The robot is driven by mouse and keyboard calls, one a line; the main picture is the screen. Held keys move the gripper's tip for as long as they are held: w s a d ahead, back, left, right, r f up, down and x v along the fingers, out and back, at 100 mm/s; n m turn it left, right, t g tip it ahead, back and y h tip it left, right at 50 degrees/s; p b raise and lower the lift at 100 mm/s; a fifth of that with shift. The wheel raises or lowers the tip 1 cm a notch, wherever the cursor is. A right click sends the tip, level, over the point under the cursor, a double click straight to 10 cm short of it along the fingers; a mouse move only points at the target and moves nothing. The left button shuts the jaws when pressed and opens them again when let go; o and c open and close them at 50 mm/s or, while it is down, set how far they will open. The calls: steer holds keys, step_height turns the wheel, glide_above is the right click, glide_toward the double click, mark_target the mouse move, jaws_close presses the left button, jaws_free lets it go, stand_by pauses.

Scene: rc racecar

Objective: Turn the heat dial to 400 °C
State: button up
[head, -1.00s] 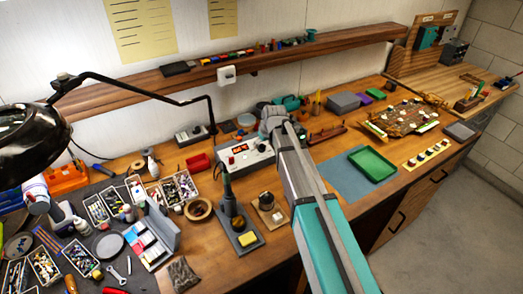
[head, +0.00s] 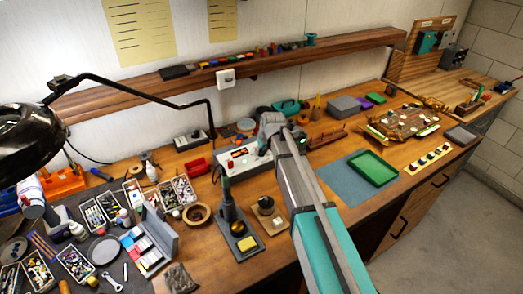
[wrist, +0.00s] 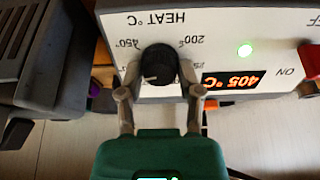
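The white control station (head: 230,166) stands on the workbench, with a red display on its front. In the wrist view its panel (wrist: 225,22) appears upside down, and the lit display (wrist: 231,80) reads 405 °C. The black heat dial (wrist: 158,66) has a pale pointer mark and scale numbers around it, 200 and 450 among them. My gripper (wrist: 160,92) has one finger on each side of the dial, and the tips appear closed against its sides. In the head view my wrist hides the dial and fingertips.
A green tray (head: 372,168) lies to the right.

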jaws_close()
steer(key=shift+n, duration=0.4)
steer(key=o, duration=0.6)
jaws_free()
steer(key=shift+o, duration=0.2)
